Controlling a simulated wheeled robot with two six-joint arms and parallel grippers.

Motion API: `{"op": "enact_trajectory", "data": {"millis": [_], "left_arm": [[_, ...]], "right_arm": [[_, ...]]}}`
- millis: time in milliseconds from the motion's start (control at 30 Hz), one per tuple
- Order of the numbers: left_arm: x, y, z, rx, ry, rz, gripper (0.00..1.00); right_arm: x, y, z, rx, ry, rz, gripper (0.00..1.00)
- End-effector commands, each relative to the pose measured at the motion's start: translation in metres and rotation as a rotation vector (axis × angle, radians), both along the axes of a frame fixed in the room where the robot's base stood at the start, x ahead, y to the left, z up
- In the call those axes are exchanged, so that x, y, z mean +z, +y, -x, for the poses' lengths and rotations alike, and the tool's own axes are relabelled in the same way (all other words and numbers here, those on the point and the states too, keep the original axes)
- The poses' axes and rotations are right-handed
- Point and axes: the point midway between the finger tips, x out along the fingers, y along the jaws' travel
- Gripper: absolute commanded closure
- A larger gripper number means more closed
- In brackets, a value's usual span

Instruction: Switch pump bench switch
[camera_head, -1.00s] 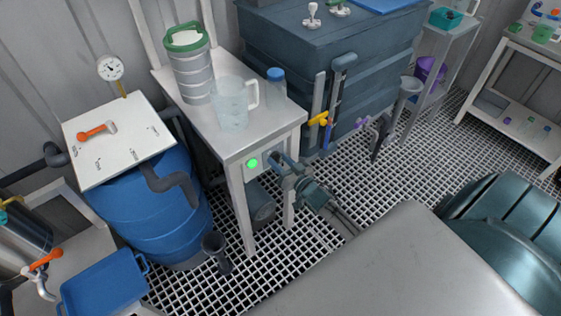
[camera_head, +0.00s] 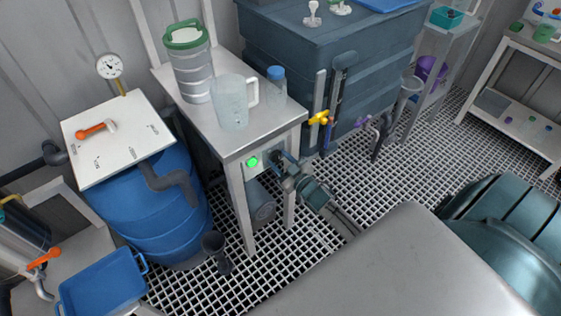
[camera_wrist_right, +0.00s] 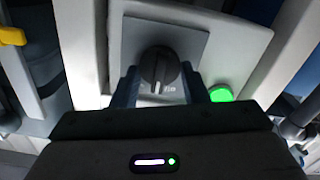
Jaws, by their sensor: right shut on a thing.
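The pump bench (camera_head: 222,140) is a white-topped table left of centre in the head view. The switch is a dark round knob (camera_wrist_right: 157,66) on a grey plate, in the middle of the right wrist view. My right gripper (camera_head: 277,161) is at the bench's front panel, and in the wrist view its fingers (camera_wrist_right: 159,92) stand on both sides of the knob, shut on it. A light mark on the knob runs roughly up and down in that view. A green lamp (camera_head: 252,163) beside the switch is lit. My left gripper is not in view.
A clear jug (camera_head: 231,103), a green-lidded container (camera_head: 190,65) and a blue-capped bottle (camera_head: 276,84) stand on the bench. A pump motor (camera_head: 261,204) sits below it. A blue drum (camera_head: 165,215) is to the left, a large blue-grey tank (camera_head: 300,60) behind.

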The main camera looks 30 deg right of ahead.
Motion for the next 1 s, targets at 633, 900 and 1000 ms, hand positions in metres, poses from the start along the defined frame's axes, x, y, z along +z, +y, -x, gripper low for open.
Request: {"op": "enact_trajectory", "data": {"millis": [633, 900, 1000], "left_arm": [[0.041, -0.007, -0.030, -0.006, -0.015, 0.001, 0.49], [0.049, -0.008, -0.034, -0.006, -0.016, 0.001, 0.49], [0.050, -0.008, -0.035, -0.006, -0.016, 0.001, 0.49]], "right_arm": [[-0.002, 0.001, 0.001, 0.001, -0.035, 0.463, 0.82], [-0.002, 0.002, 0.001, 0.001, -0.041, 0.522, 0.82], [-0.002, 0.002, 0.001, 0.001, -0.040, 0.529, 0.82]]}}
